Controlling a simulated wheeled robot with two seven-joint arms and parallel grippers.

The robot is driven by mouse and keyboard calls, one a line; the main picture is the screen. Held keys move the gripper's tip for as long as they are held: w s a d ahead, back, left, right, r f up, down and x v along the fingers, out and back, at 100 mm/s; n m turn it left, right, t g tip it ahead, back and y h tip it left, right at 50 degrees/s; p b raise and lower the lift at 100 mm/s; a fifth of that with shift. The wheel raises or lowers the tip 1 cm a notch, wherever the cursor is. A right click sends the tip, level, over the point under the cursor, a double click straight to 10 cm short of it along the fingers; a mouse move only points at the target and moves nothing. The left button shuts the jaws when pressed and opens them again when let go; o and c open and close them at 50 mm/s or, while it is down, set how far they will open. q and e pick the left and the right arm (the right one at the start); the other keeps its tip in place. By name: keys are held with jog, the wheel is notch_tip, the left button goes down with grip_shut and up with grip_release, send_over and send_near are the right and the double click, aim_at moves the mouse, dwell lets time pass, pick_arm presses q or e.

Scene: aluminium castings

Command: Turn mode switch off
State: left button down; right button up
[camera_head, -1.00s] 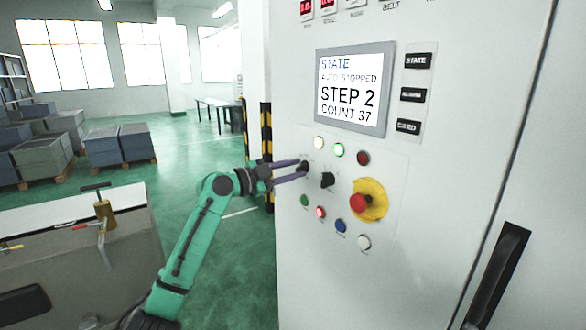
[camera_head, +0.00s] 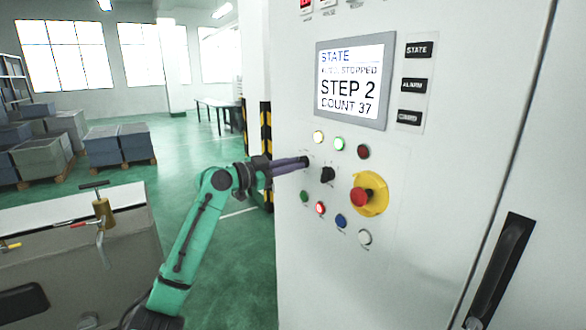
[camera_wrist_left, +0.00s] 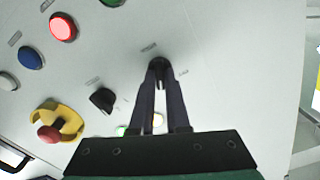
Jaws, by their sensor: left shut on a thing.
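The mode switch (camera_wrist_left: 159,66) is a small dark rotary knob on the white cabinet front. In the left wrist view my left gripper (camera_wrist_left: 160,84) is shut on it, with one finger on each side of the knob. In the head view my left gripper (camera_head: 303,163) reaches the panel from the left, and its fingertips cover the knob. A second black rotary knob (camera_head: 327,175) stands just to the right of the fingertips, apart from them; it also shows in the left wrist view (camera_wrist_left: 103,100). My right gripper is not in view.
A red emergency stop (camera_head: 362,198) on a yellow base sits to the right. Lit and unlit buttons surround the knobs, including a red one (camera_head: 320,208) and a green one (camera_head: 338,144). The screen (camera_head: 350,84) above reads STEP 2, COUNT 37. A grey machine (camera_head: 75,250) stands at left.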

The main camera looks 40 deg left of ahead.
pick_arm(q)
jog(key=shift+f+n+p, duration=0.2)
jog(key=shift+n+p, duration=0.65)
jog(key=shift+n, duration=5.95)
jog(key=shift+f, duration=0.1)
jog(key=shift+w, duration=0.1)
jog(key=c, duration=1)
grip_release()
jog(key=shift+o, duration=0.5)
jog(key=shift+r, duration=0.2)
